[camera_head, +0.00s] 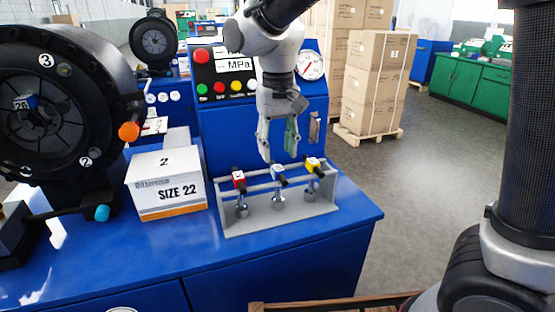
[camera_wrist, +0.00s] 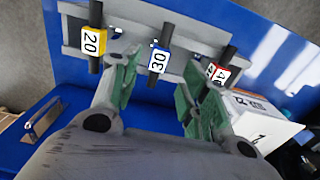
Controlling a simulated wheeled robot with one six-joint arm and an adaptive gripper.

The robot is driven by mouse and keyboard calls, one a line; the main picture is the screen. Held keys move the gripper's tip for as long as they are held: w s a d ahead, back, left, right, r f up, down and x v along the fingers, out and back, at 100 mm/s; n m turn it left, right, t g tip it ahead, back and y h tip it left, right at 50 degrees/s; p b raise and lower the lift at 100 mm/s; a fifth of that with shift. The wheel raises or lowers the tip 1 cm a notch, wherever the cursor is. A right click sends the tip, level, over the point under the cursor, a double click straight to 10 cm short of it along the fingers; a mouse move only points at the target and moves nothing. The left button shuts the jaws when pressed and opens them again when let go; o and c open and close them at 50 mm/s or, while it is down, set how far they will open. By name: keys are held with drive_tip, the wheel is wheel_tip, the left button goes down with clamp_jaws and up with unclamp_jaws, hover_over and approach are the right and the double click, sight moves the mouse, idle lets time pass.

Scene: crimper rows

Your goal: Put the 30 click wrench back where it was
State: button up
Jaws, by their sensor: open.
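The 30 click wrench, with a blue collar (camera_head: 278,172), stands upright in the middle place of the grey rack (camera_head: 262,226). In the wrist view its blue collar marked 30 (camera_wrist: 159,60) shows ahead of and between my fingers. My gripper (camera_head: 278,152) is open and empty, pointing down just above and behind the wrench's top; the wrist view also shows its spread green-padded fingers (camera_wrist: 160,86). I see no contact between them. The red-collared wrench (camera_head: 239,181) stands to its left and the yellow-collared wrench marked 20 (camera_wrist: 91,42) on its other side.
The rack stands on a blue bench (camera_head: 300,250) near its right end. A white SIZE 22 box (camera_head: 167,183) is left of the rack. A blue panel with buttons and a gauge (camera_head: 309,65) rises behind. A large black crimper (camera_head: 60,100) is at the far left.

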wheel_tip(320, 180, up, 7)
drive_tip(key=s+d+r+m+t, duration=0.1)
drive_tip(key=s+d+r, duration=0.15)
drive_tip(key=d, duration=1.05)
drive_tip(key=s+d+f+m+t, duration=0.1)
drive_tip(key=s+d+f, duration=0.1)
drive_tip(key=s+d, duration=0.5)
drive_tip(key=s+d+f+m+t, duration=0.1)
drive_tip(key=s+d, duration=0.5)
drive_tip(key=d, duration=0.6)
drive_tip(key=shift+s+d+f+t, duration=0.4)
drive_tip(key=shift+f+t, duration=0.25)
drive_tip(key=shift+t, duration=0.05)
